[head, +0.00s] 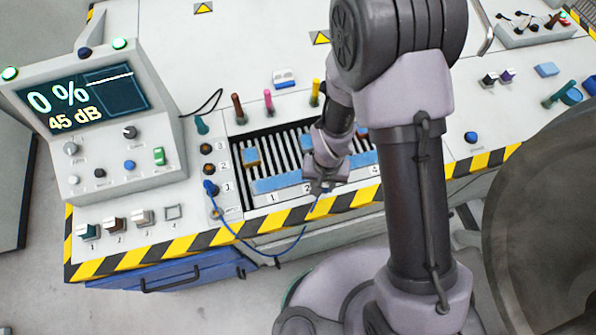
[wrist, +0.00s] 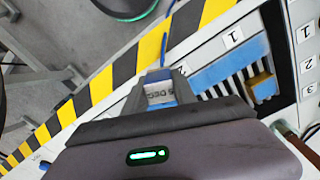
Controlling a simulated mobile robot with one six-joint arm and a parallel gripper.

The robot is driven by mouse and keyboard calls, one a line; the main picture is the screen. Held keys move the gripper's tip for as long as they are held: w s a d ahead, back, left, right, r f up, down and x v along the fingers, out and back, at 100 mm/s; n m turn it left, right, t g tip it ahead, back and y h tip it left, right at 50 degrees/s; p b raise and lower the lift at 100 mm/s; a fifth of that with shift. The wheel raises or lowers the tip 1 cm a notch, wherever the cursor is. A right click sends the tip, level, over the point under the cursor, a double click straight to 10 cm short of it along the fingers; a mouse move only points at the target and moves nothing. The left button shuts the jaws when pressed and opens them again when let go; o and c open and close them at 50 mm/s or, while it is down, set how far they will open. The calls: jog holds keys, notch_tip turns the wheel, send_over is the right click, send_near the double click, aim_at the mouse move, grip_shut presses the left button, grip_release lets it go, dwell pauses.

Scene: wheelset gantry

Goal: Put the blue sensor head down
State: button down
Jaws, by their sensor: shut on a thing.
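My gripper (head: 319,184) hangs over the front edge of the grooved tray (head: 262,207), near the label 2. In the wrist view my gripper (wrist: 158,90) is shut on the blue sensor head (wrist: 160,76), which shows a blue end and a grey face with small lettering. A blue cable (wrist: 164,45) runs away from the head. The head is mostly hidden by my gripper in the head view.
A display console (head: 85,95) reading 0 % and 45 dB stands at the left. An orange-and-blue block (head: 251,157) lies in the tray. Coloured upright handles (head: 268,100) stand behind it. A large dark wheel (head: 545,220) fills the right. Numbered spots (head: 145,217) line the front left.

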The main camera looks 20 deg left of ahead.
jog(key=w+a, duration=0.1)
jog(key=a, duration=0.1)
jog(key=w+a, duration=0.3)
jog(key=a, duration=0.1)
jog(key=shift+w+f+b, duration=0.25)
jog(key=shift+f+b, duration=0.1)
jog(key=shift+f, duration=0.05)
jog(key=shift+w+a+f, duration=0.15)
jog(key=shift+w+a, duration=0.05)
jog(key=shift+a, duration=0.05)
jog(key=shift+f+b, duration=0.8)
jog(key=shift+f, duration=0.9)
jog(key=c, duration=1)
grip_release()
